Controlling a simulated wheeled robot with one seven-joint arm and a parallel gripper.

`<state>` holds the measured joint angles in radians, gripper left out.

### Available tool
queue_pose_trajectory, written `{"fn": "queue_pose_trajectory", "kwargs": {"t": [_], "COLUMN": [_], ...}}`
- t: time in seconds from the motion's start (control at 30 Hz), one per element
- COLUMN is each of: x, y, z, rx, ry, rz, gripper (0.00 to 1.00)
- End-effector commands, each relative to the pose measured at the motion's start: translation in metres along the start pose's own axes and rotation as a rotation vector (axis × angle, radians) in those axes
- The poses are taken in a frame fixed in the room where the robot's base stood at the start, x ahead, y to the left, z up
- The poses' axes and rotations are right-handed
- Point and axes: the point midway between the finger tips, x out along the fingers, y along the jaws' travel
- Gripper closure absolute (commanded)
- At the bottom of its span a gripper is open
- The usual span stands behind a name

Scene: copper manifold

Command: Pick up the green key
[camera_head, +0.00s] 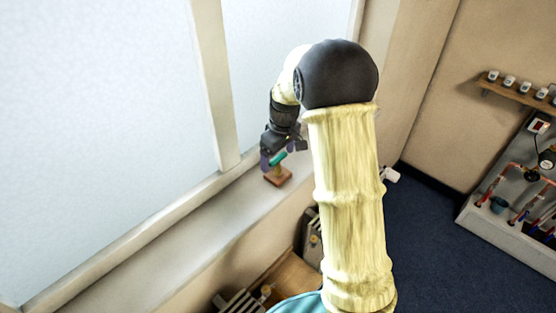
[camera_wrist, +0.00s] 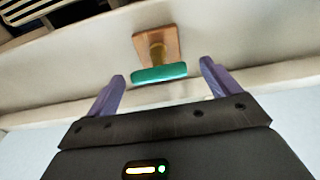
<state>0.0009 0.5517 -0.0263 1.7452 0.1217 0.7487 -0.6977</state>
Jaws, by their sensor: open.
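The green key (camera_wrist: 160,73) is a rounded green bar at the end of a short brass-coloured stem that rises from a small square wooden block (camera_wrist: 171,36). In the head view, the green key (camera_head: 278,159) and the wooden block (camera_head: 278,178) are on the window sill. My gripper (camera_wrist: 163,88) is open, with its two purple fingers apart and the green bar between them in the picture, near the tips. I see no finger touching it. In the head view, my gripper (camera_head: 275,158) is over the sill at the block, partly covering the key.
The window sill (camera_head: 200,220) runs along the window, with a window post (camera_head: 214,90) close to my gripper. Below the sill are a radiator (camera_head: 311,238) and a wooden surface (camera_head: 290,275). A bench with copper pipes (camera_head: 515,205) and a shelf of jars (camera_head: 520,90) are at right.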

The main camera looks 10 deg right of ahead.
Motion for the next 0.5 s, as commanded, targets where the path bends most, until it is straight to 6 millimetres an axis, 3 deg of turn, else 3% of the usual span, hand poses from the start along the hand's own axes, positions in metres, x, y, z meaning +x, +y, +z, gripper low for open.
{"fn": "queue_pose_trajectory", "kwargs": {"t": [0.23,0.5], "x": [0.031,0.040], "y": [0.001,0.002], "z": [0.003,0.003], "rx": [0.000,0.000], "ry": [-0.004,-0.001], "rz": [-0.003,-0.001], "gripper": [0.12,0.12]}}
